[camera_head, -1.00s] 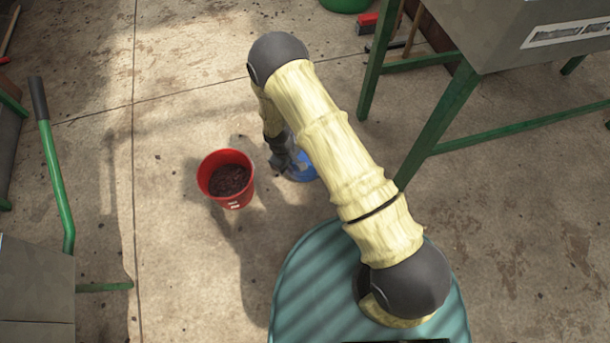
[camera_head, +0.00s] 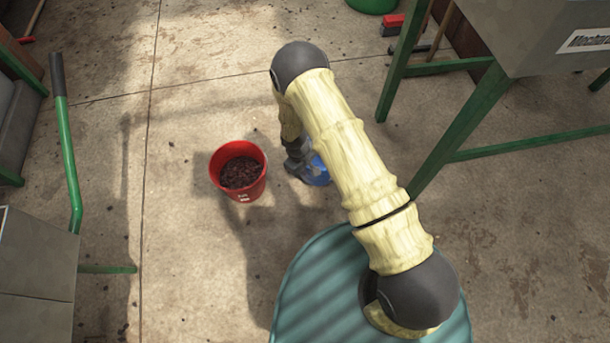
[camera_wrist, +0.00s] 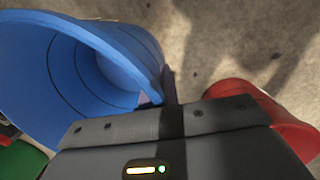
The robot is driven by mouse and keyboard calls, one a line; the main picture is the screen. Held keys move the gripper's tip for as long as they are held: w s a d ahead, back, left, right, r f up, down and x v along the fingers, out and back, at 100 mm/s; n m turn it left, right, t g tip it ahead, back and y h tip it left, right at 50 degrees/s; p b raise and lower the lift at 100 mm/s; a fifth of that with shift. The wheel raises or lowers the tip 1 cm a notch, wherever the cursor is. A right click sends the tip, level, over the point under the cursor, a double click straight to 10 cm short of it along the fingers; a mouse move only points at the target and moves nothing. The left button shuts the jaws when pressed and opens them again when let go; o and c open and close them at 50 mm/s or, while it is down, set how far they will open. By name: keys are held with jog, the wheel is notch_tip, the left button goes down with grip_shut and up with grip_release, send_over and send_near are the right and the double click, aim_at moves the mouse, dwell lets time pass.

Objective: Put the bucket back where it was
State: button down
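A blue bucket (camera_head: 319,173) shows just right of my gripper (camera_head: 298,165) in the head view, mostly hidden by the gripper and arm. In the wrist view the blue bucket (camera_wrist: 95,60) fills the left, with its open mouth and inner wall showing. Its rim comes right up to a dark finger of my gripper (camera_wrist: 170,88). Whether the fingers are closed on the rim is not clear. A red bucket (camera_head: 246,186) filled with dark brown bits stands upright on the floor, left of my gripper. Its side also shows at right in the wrist view (camera_wrist: 262,105).
A grey machine (camera_head: 535,40) on green legs (camera_head: 455,130) stands at right. A green bucket (camera_head: 372,4) and red-topped brush (camera_head: 393,22) lie at the back. A green bent handle (camera_head: 66,150) and grey box (camera_head: 35,265) stand at left. The concrete floor left of the red bucket is clear.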

notch_tip(320, 180, down, 5)
jog(key=b, duration=0.2)
jog(key=shift+b, duration=0.35)
jog(key=shift+f, duration=0.1)
jog(key=c, duration=1.7)
grip_release()
jog(key=r+p, duration=0.2)
jog(key=r, duration=0.2)
jog(key=a+r+p, duration=0.1)
jog(key=r+p, duration=0.1)
jog(key=r, duration=0.2)
jog(key=r+p, duration=0.2)
jog(key=r, duration=0.2)
jog(key=shift+s+a+r, duration=0.1)
jog(key=shift+s+a, duration=0.05)
jog(key=shift+a, duration=0.2)
